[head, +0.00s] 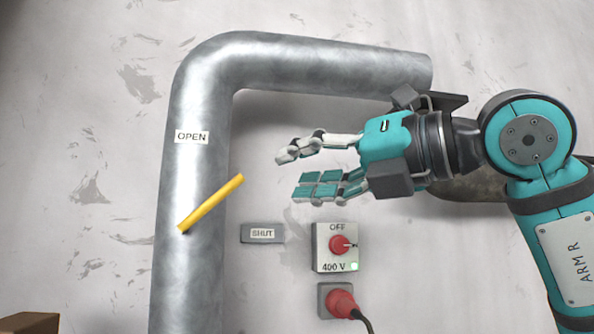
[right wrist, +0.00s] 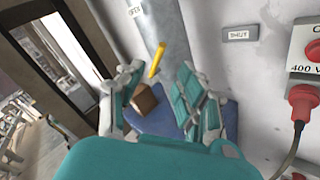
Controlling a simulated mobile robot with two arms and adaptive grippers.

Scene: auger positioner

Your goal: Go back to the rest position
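My right gripper (head: 290,176) reaches in from the right in the head view, in front of the wall. Its fingers are spread apart with nothing between them. In the right wrist view its fingers (right wrist: 158,88) also stand apart. A yellow lever (head: 211,203) slants up to the right from the grey pipe (head: 188,185), left of the gripper and clear of it. The lever also shows beyond the fingers in the right wrist view (right wrist: 157,60). An "OPEN" label (head: 191,136) is on the pipe, and a "SHUT" label (head: 262,233) is on the wall. My left gripper is not in view.
A switch box (head: 322,262) marked OFF and 400 V is below the gripper, with a red plug (head: 340,303) and cable under it. The pipe bends right above the gripper. A brown box (head: 30,323) is at the lower left. Bare wall lies between lever and gripper.

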